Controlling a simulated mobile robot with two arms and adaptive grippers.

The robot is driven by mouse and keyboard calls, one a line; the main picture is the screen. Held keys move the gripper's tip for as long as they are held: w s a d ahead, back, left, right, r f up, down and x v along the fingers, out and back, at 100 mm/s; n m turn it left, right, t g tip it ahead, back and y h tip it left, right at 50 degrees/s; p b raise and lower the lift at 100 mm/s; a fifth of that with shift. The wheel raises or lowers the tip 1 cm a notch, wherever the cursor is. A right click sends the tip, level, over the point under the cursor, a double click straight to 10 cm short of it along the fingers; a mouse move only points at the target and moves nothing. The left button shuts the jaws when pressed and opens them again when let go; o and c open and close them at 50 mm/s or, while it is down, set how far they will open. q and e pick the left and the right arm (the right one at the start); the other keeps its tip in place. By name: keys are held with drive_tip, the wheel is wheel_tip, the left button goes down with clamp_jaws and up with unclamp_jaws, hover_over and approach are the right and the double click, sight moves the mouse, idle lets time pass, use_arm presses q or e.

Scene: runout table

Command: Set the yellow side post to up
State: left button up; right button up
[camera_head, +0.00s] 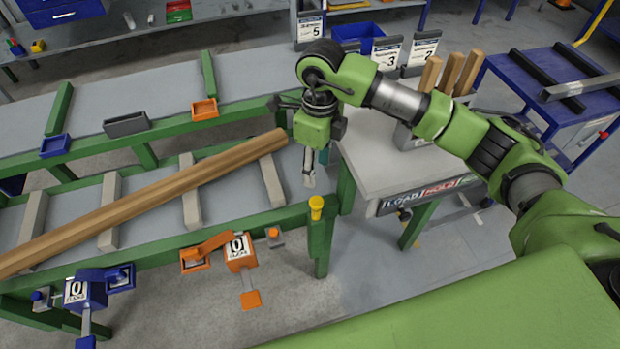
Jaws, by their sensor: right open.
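The yellow side post (316,207) is a short yellow piece with a rounded top at the near right corner of the green runout table (322,240). It stands upright and shows only a little height above the green frame. My right gripper (309,172) points down from my green arm, just behind and slightly left of the post in the picture. It looks apart from the post and holds nothing that I can see. Its far finger is partly hidden. My left gripper is not in view.
A long wooden pole (150,200) lies across the table's grey slats. Orange (240,252) and blue (85,290) stop units hang on the front rail. A grey-topped stand labelled LOAD and HOLD (385,160) is close on the right, with wooden pegs in a holder.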

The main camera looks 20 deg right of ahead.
drive_tip(key=p, duration=0.1)
hover_over(316, 201)
wheel_tip(316, 201, down, 6)
drive_tip(key=shift+s+f, duration=0.15)
wheel_tip(316, 201, down, 6)
drive_tip(key=shift+r+p, duration=0.1)
drive_tip(key=shift+p, duration=0.4)
drive_tip(key=shift+f, duration=0.55)
drive_tip(key=shift+w+f, duration=0.1)
drive_tip(key=shift+w, duration=0.1)
clamp_jaws()
use_arm(q)
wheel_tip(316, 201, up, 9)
drive_tip(key=p, duration=0.6)
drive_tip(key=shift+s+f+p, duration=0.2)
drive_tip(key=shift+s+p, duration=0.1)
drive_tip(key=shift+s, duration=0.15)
use_arm(e)
wheel_tip(316, 201, up, 20)
drive_tip(key=shift+w+r, duration=0.15)
drive_tip(key=shift+r, duration=0.1)
